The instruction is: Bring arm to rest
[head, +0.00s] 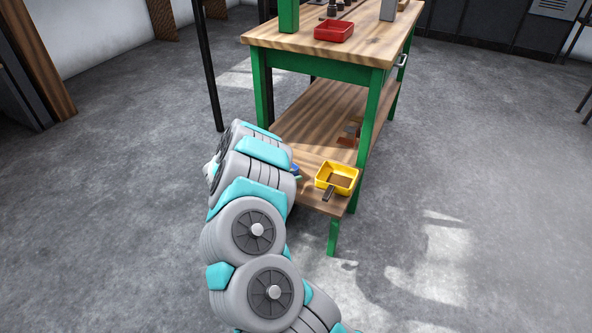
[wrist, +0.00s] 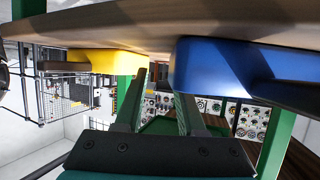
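My arm (head: 255,225) reaches from the bottom of the head view toward the lower shelf of a green workbench. My gripper is hidden behind the arm there. In the wrist view, which appears upside down, my gripper (wrist: 162,92) shows two dark fingers standing apart with nothing between them. The fingers are close to the lower shelf (wrist: 150,25), between a yellow bin (wrist: 108,62) and a blue bin (wrist: 215,68). The right finger is very near the blue bin; I cannot tell whether they touch.
On the lower shelf (head: 300,120), the yellow bin (head: 347,177) stands at the front corner with a dark item at it. Small brown blocks (head: 350,131) lie behind. A red bin (head: 334,30) sits on the bench top (head: 365,45). Floor to the right is clear.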

